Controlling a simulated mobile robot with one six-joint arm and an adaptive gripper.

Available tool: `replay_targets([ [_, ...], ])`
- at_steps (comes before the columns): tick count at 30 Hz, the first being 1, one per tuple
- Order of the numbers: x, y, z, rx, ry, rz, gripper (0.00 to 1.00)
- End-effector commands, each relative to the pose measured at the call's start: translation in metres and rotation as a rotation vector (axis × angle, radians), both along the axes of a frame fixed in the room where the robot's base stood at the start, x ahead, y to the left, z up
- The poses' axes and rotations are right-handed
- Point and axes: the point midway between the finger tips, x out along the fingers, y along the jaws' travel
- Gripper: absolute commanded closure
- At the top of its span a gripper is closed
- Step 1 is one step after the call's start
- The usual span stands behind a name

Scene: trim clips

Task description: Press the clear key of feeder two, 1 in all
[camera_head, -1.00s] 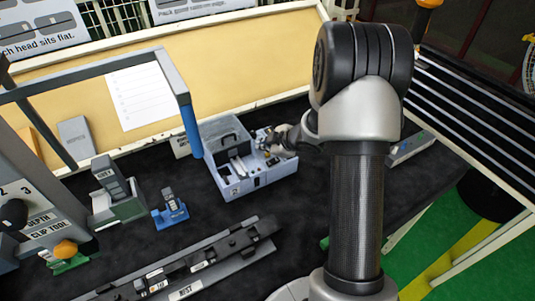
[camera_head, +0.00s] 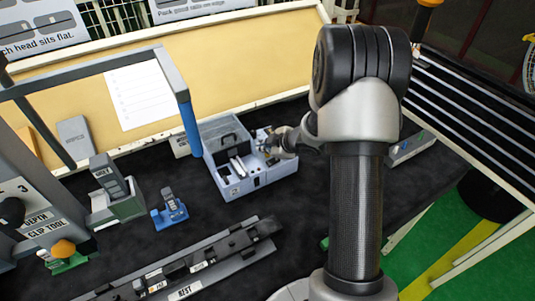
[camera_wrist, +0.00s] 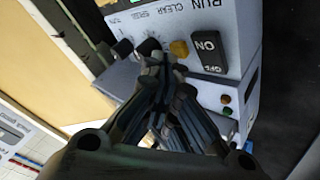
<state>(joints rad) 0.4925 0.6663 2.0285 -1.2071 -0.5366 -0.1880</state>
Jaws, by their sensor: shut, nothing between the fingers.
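The feeder is a pale blue-grey box (camera_head: 262,183) with an open top on the dark bench in the head view; its number is not clear to me. In the wrist view its control panel (camera_wrist: 230,30) shows tilted. The yellow key (camera_wrist: 179,48) sits below the word CLEAR, between a dark knob (camera_wrist: 150,47) and a black ON/OFF rocker (camera_wrist: 207,52). My gripper (camera_wrist: 165,65) is shut and empty, its tips just below the knob and yellow key in the picture. I cannot tell whether they touch the panel. The gripper is small and partly hidden in the head view (camera_head: 266,146).
Orange and green lamps (camera_wrist: 226,105) sit lower on the feeder. A blue post (camera_head: 191,130) of a grey frame stands close left of the feeder. A blue stand (camera_head: 170,214), a green-grey holder (camera_head: 118,207) and a long rail (camera_head: 215,262) share the bench.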

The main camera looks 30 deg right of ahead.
Motion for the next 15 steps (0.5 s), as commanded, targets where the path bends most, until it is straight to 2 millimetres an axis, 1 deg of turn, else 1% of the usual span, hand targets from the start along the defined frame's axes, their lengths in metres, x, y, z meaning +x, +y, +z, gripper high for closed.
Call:
replay_targets([
  [15, -0.0001, 0.0001, -0.007, 0.0, 0.0, 0.0, 1.0],
])
